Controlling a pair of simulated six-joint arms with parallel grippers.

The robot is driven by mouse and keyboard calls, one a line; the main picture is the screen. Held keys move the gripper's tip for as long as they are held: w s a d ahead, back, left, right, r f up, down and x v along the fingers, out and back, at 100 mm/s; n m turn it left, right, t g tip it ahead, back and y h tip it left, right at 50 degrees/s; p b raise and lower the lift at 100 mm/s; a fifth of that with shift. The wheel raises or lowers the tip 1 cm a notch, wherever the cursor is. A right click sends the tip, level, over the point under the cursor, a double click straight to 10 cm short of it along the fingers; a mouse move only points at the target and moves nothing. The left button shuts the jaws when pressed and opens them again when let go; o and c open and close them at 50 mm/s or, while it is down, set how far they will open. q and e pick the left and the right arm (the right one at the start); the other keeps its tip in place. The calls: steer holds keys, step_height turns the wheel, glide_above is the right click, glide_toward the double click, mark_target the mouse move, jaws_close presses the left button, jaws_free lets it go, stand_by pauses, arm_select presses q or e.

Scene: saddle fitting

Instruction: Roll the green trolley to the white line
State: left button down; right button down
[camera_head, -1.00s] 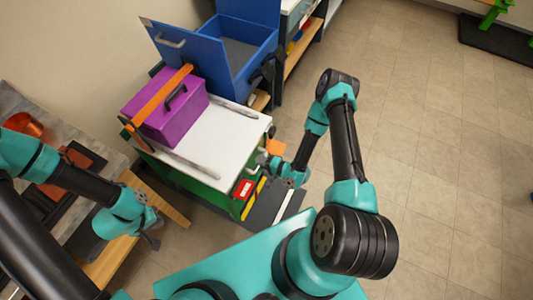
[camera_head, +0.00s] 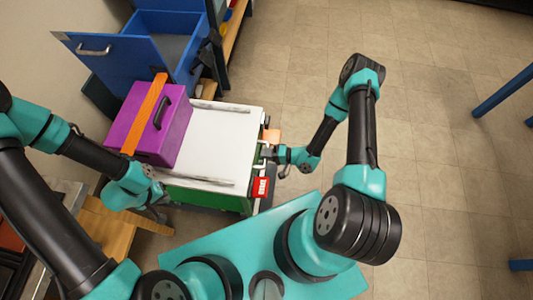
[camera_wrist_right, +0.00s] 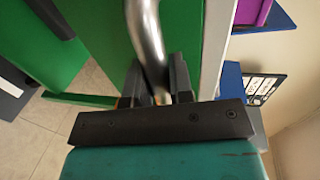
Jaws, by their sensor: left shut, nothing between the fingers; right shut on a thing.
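The green trolley (camera_head: 205,199) has a white top (camera_head: 222,135) and stands left of centre in the head view. My right gripper (camera_head: 268,152) is shut on its silver bar handle (camera_wrist_right: 146,35) at the trolley's right end; green panels show around the bar in the right wrist view. My left gripper (camera_head: 160,204) is shut and empty by the trolley's near left corner; whether it touches is unclear. The white line is not visible in the head view; a pale patch on a dark strip (camera_wrist_right: 12,90) at the left of the wrist view may be it.
A purple box (camera_head: 150,125) with an orange strap sits on the trolley top. A blue cabinet (camera_head: 170,22) with an open flap stands behind. A wooden bench (camera_head: 115,228) is close at left. Blue legs (camera_head: 505,92) stand at far right. The tiled floor right of the trolley is clear.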

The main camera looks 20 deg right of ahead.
steer(key=c, duration=1)
jaws_free()
steer(key=v, duration=1.7)
steer(key=shift+d, duration=0.15)
steer(key=shift+w, duration=0.1)
